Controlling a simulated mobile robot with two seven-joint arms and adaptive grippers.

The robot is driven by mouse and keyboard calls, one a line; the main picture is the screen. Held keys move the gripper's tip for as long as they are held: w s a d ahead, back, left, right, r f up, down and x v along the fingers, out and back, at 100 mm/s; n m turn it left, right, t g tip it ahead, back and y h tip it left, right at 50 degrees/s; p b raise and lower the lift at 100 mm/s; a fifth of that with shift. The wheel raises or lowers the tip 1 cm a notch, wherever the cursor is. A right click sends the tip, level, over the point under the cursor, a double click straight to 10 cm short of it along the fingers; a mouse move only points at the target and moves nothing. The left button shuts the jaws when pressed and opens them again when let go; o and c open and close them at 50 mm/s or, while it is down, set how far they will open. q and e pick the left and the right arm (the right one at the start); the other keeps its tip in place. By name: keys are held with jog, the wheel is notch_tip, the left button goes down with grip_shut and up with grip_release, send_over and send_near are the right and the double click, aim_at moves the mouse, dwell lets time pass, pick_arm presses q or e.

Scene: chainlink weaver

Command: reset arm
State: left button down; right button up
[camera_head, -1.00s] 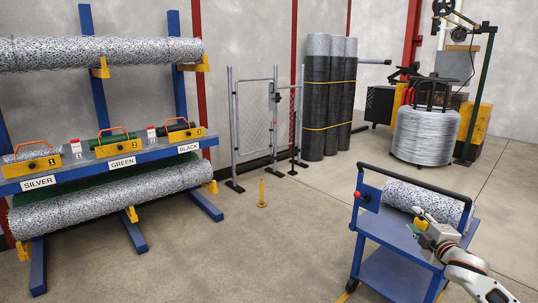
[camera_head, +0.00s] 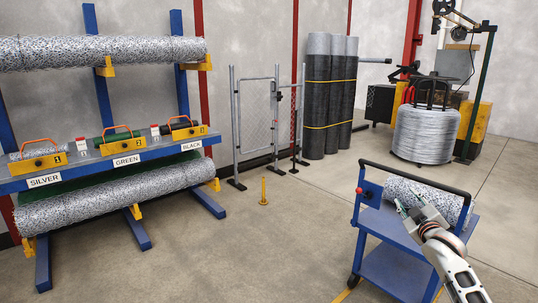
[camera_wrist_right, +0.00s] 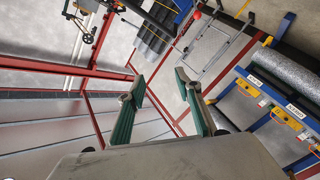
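My right gripper (camera_head: 402,207) shows at the lower right of the head view, in front of the blue cart and overlapping the mesh roll on it. In the right wrist view its two green-padded fingers (camera_wrist_right: 158,100) stand wide apart with nothing between them. The gripper is open and empty. My right arm comes in from the bottom right corner. My left gripper is not in either view.
A blue cart (camera_head: 385,225) carries a mesh roll (camera_head: 440,198) at the right. A blue rack (camera_head: 150,152) with labelled spools and long rolls stands at the left. A small yellow post (camera_head: 263,195) is on the floor.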

jog(key=s+a+f+m+g+y, duration=0.1)
jog(key=s+a+f+y, duration=0.1)
jog(key=s+a+f, duration=0.8)
jog(key=s+a+f+m+g+y, duration=0.15)
jog(key=s+a+f, duration=0.25)
jog(key=s+f, duration=0.8)
jog(key=s+a+f+g, duration=0.1)
jog(key=s+a+f, duration=0.2)
jog(key=s, duration=0.5)
jog(key=s+a+f+g+y, duration=0.1)
jog(key=s+a+f, duration=0.3)
jog(key=s+f, duration=0.2)
jog(key=s+a+f+g, duration=0.2)
jog(key=s+a+f, duration=0.2)
jog(key=s, duration=0.7)
jog(key=shift+f+y, duration=0.25)
jog(key=shift+y, duration=0.1)
